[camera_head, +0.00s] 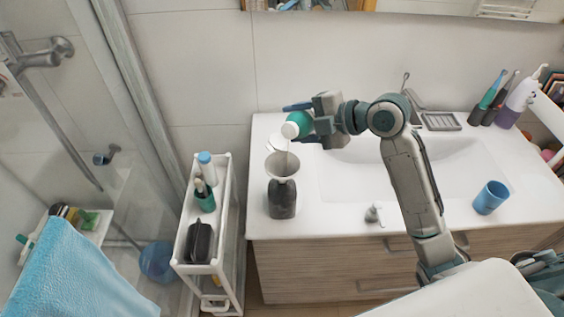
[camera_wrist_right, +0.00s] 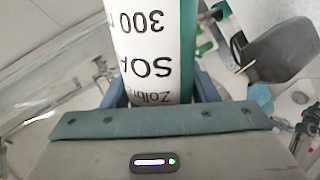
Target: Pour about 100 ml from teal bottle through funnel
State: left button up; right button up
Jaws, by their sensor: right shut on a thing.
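The teal bottle (camera_head: 303,121) is tipped over in my right gripper (camera_head: 312,122), its white mouth end pointing left and down above the funnel. In the right wrist view its white label with upside-down print (camera_wrist_right: 152,45) fills the space between the fingers of the right gripper (camera_wrist_right: 160,90). The pale funnel (camera_head: 281,165) stands upright in the neck of a dark grey bottle (camera_head: 282,200) on the counter. A thin pale streak shows between the teal bottle's mouth and the funnel. The level inside the dark bottle cannot be seen. My left gripper is not in view.
The white counter (camera_head: 335,212) has a sink basin (camera_head: 350,180) right of the dark bottle. A white cart (camera_head: 184,235) with toiletries stands left of the counter.

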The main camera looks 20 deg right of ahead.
aim_at(292, 118)
jog(key=shift+s+a+r+n+h+b, duration=0.25)
jog(key=shift+a+r+n+h+b, duration=0.05)
jog(key=shift+n+h, duration=0.1)
jog(key=shift+f+n+t+h+b, duration=0.45)
jog(key=shift+f+b, duration=0.6)
jog(key=shift+b, duration=0.45)
jog(key=shift+a+r+n+t+h, duration=0.1)
jog(key=shift+r+n+t+h, duration=0.35)
jog(key=shift+r, duration=0.7)
jog(key=shift+s+a+r+n+t+h+b, duration=0.25)
jog(key=shift+r+n+t+h+b, duration=0.25)
jog(key=shift+n, duration=0.4)
jog(key=shift+s+a+r+n+t+h+b, duration=0.15)
jog(key=shift+s+a+r+n+t+h, duration=0.15)
jog(key=shift+r+n+t, duration=0.45)
dwell(3.3)
